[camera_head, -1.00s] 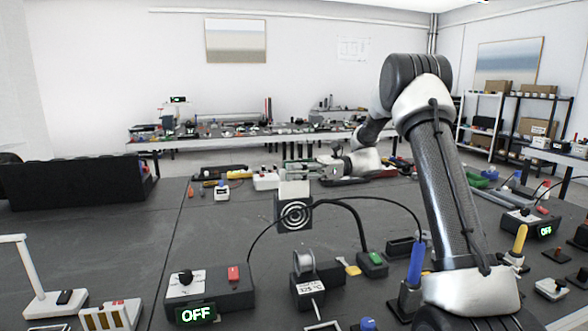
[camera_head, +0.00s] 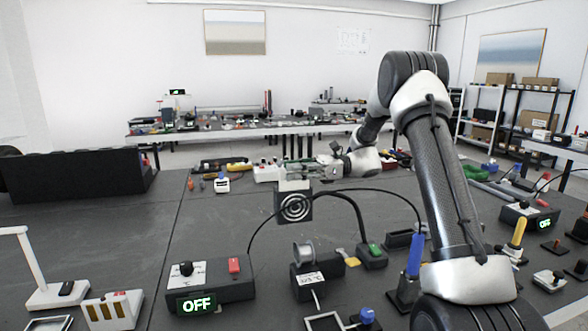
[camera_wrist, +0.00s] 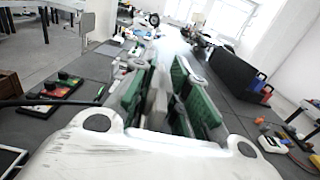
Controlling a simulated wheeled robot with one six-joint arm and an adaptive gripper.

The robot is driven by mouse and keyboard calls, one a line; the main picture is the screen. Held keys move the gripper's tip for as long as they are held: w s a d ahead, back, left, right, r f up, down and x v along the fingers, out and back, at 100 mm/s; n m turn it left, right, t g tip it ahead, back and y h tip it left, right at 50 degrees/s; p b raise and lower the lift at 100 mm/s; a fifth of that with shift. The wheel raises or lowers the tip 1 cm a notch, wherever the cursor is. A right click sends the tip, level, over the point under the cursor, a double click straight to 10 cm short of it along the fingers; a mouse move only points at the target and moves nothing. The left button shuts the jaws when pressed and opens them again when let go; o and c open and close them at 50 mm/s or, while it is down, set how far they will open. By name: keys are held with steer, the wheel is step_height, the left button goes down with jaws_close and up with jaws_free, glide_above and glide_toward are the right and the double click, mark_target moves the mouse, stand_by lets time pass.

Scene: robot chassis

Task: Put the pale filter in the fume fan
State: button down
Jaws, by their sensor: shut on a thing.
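The pale filter (camera_head: 294,185) shows as a narrow light strip just above the dark fume fan (camera_head: 294,207), whose front has white concentric rings. The rest of the filter is hidden; I cannot tell whether it is inside the fan's slot or behind its front. My gripper (camera_head: 297,171) is shut on the filter's upper part, right above the fan. In the wrist view the green-padded fingers (camera_wrist: 172,98) stand on both sides of a pale slab, the filter (camera_wrist: 157,103).
An OFF control box (camera_head: 211,283), a solder spool stand (camera_head: 308,272) and a green-switched block (camera_head: 373,256) stand nearer. A white power strip (camera_head: 267,172) lies behind the gripper.

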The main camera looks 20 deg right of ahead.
steer(key=shift+f, duration=1.5)
steer(key=c, duration=1.3)
jaws_free()
steer(key=d, duration=1.2)
